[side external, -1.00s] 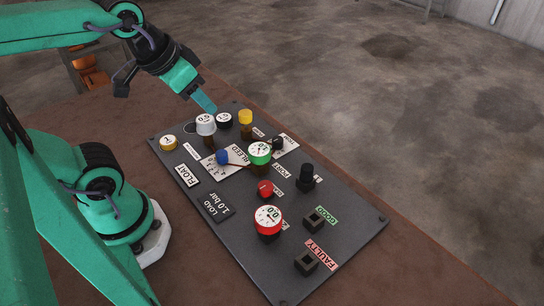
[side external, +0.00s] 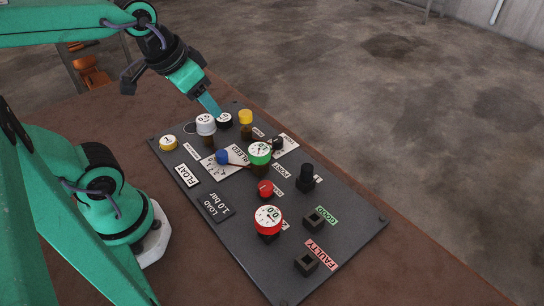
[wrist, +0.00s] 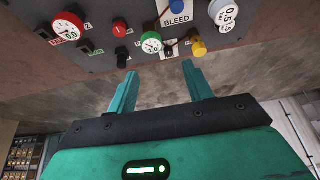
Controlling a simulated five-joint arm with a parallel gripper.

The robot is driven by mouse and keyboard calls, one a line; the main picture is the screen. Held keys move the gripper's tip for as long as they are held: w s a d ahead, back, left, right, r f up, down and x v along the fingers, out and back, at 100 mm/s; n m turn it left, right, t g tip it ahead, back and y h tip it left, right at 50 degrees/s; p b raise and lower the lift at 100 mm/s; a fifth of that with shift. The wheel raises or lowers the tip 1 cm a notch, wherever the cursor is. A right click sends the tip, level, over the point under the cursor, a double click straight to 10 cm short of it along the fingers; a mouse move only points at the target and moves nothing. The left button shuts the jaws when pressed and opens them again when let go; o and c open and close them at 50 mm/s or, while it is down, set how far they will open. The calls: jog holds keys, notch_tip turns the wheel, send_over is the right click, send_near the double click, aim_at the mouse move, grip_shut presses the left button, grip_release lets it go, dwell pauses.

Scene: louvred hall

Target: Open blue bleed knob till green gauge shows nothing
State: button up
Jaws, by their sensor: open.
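The blue bleed knob (side external: 222,157) sits on the white BLEED plate (side external: 246,155) of the dark panel. In the wrist view the blue knob (wrist: 178,6) is cut off by the top edge. The green gauge (side external: 260,150) stands just right of the knob; its white dial also shows in the wrist view (wrist: 151,42), but its reading is too small to be sure of. My gripper (side external: 218,112) is above the panel's far edge, beyond the blue knob and apart from it. In the wrist view its teal fingers (wrist: 158,84) are spread, with nothing between them.
A red gauge (side external: 268,219), a red knob (side external: 265,188), a black knob (side external: 306,172) and two sockets stand nearer. The brown table is bare around the panel.

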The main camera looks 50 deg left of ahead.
aim_at(221, 153)
jog(key=w+a+f+g, duration=0.2)
jog(key=f, duration=0.3)
jog(key=w+a+f+g, duration=0.3)
jog(key=f, duration=0.3)
jog(key=shift+a+f, duration=0.25)
jog(key=shift+f, duration=0.1)
jog(key=shift+f, duration=4.55)
jog(key=shift+f, duration=0.1)
jog(key=shift+f, duration=0.25)
grip_shut()
